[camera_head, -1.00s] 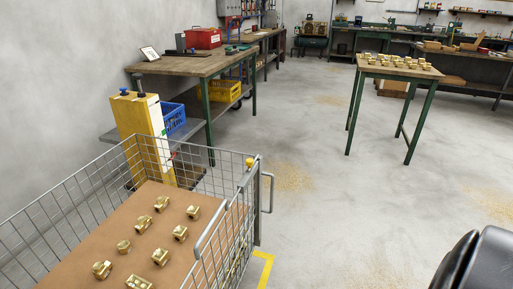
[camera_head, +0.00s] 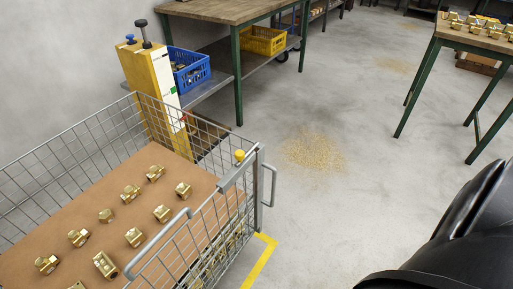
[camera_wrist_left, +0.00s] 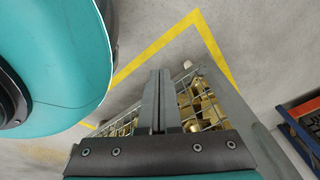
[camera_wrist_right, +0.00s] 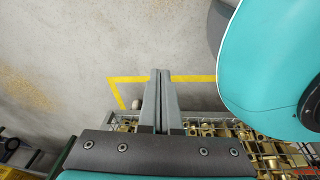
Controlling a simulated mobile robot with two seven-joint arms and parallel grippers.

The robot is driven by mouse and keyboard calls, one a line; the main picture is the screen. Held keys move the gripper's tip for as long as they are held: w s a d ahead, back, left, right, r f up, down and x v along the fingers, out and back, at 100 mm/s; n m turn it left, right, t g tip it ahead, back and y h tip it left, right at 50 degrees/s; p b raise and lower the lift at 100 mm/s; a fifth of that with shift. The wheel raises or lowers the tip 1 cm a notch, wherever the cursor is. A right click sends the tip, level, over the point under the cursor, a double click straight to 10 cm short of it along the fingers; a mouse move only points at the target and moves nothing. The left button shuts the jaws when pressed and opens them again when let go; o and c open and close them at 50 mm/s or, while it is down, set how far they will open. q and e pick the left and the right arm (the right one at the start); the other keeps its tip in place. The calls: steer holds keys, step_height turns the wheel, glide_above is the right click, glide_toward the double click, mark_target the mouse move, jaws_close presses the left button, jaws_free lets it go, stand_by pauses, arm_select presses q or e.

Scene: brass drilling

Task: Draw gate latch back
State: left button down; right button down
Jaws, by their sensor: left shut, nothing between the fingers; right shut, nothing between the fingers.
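The wire-mesh cart (camera_head: 72,136) fills the lower left of the head view. Its gate (camera_head: 215,232) is the right-hand mesh side and looks closed. A yellow knob (camera_head: 239,155), apparently the latch, sits at the gate's far top corner beside a grey upright post. My left gripper (camera_wrist_left: 160,75) shows in the left wrist view, shut and empty, with cart mesh and brass pieces below or beyond it. My right gripper (camera_wrist_right: 160,75) shows in the right wrist view, shut and empty, with the cart beyond. Neither gripper shows in the head view, and neither wrist view clearly shows the knob.
Several brass fittings (camera_head: 134,237) stand on the cart's brown board. A yellow post (camera_head: 152,92) and a bench (camera_head: 238,10) with blue (camera_head: 188,70) and yellow crates (camera_head: 263,40) stand behind. A yellow floor line (camera_head: 259,264) borders the cart. Open floor lies to its right.

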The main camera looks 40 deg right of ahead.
steer(key=w+a+r+m+t, duration=0.2)
steer(key=w+r+m+t, duration=0.3)
steer(key=w, duration=0.5)
steer(key=w+a+r+m+t, duration=0.25)
steer(key=w+r+m, duration=0.25)
steer(key=w+r, duration=0.45)
arm_select(q)
steer(key=shift+w+a+f+b, duration=0.1)
steer(key=shift+w+f+b, duration=0.1)
steer(key=shift+w+b, duration=0.4)
arm_select(e)
steer(key=w+d+r+m+t+h, duration=0.2)
steer(key=w+d+r+m, duration=0.1)
steer(key=r+m, duration=0.2)
steer(key=w+d+r+m+t+h, duration=0.2)
steer(key=w+d+r+m, duration=0.1)
steer(key=r, duration=0.7)
steer(key=w+d+r+m+t+h, duration=0.2)
steer(key=w+d+r+m+t, duration=0.1)
steer(key=r+m, duration=0.3)
step_height(320, 180, up, 2)
steer(key=shift+w+d+r+m+h, duration=0.1)
steer(key=shift+w+d+m+h, duration=0.25)
steer(key=shift+d, duration=0.55)
